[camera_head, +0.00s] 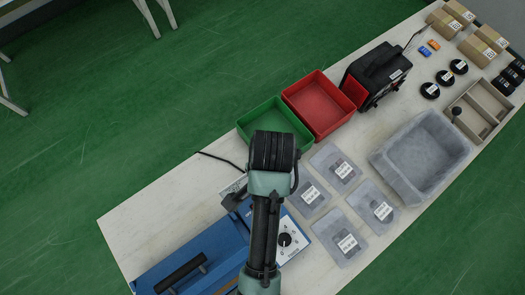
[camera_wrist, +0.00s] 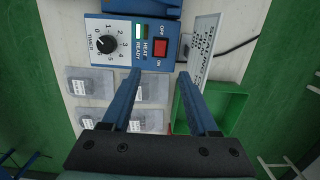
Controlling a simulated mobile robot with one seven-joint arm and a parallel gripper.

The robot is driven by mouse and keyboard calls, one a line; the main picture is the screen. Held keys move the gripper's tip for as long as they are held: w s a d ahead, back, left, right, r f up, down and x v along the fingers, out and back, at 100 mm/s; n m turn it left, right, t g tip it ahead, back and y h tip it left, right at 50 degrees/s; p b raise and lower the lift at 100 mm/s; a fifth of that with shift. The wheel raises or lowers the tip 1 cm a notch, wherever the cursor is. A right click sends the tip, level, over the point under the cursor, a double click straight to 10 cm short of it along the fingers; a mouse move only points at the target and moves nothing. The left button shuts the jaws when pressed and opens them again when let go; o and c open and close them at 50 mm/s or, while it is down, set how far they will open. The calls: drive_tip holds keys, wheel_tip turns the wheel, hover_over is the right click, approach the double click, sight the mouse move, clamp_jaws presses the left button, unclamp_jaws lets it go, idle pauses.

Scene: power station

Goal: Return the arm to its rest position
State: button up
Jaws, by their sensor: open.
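My arm (camera_head: 265,215) reaches over the workbench in the head view, bent above the blue sealing machine (camera_head: 195,258). In the wrist view my gripper (camera_wrist: 160,75) is open, with its two blue fingers apart and nothing between them. The fingers point toward the sealer's control panel (camera_wrist: 132,42), with its timer dial and red switch. Bagged parts (camera_wrist: 90,85) lie beyond and beside the left finger. The green bin (camera_wrist: 222,105) is beside the right finger. The arm hides part of the sealer and bench in the head view.
Green (camera_head: 262,118) and red (camera_head: 318,100) bins stand by a black device (camera_head: 378,75). A grey tub (camera_head: 420,150), labelled bags (camera_head: 335,165), a divided tray (camera_head: 480,108) and cardboard boxes (camera_head: 483,45) fill the bench's right. The green floor at left is largely clear.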

drive_tip(key=shift+w, duration=0.1)
drive_tip(key=w+d+r+n+t+h+b, duration=0.1)
drive_tip(key=w+d+r+n+t, duration=0.25)
drive_tip(key=w+r+t, duration=0.95)
drive_tip(key=w+r+n+t, duration=0.1)
drive_tip(key=w+r, duration=0.2)
drive_tip(key=r, duration=0.4)
drive_tip(key=w+a+r+n+t, duration=0.1)
drive_tip(key=w+r, duration=0.2)
drive_tip(key=r, duration=0.4)
drive_tip(key=w+r+n+t, duration=0.1)
drive_tip(key=w+r, duration=0.2)
drive_tip(key=r, duration=0.4)
drive_tip(key=s+a+r+n+t, duration=0.1)
drive_tip(key=s+r+t, duration=0.3)
drive_tip(key=r, duration=0.5)
drive_tip(key=s+r+n+t+b, duration=0.1)
drive_tip(key=s+r+t, duration=0.3)
drive_tip(key=r, duration=0.6)
drive_tip(key=s+a+r+n+t, duration=0.1)
drive_tip(key=s+r+n+t, duration=0.1)
drive_tip(key=r, duration=0.8)
drive_tip(key=s+t, duration=0.1)
drive_tip(key=s, duration=0.1)
drive_tip(key=shift+s+a+r+t+b, duration=0.25)
drive_tip(key=shift+s+a+t+b, duration=0.05)
drive_tip(key=shift+s+t+b, duration=0.1)
drive_tip(key=shift+c, duration=0.8)
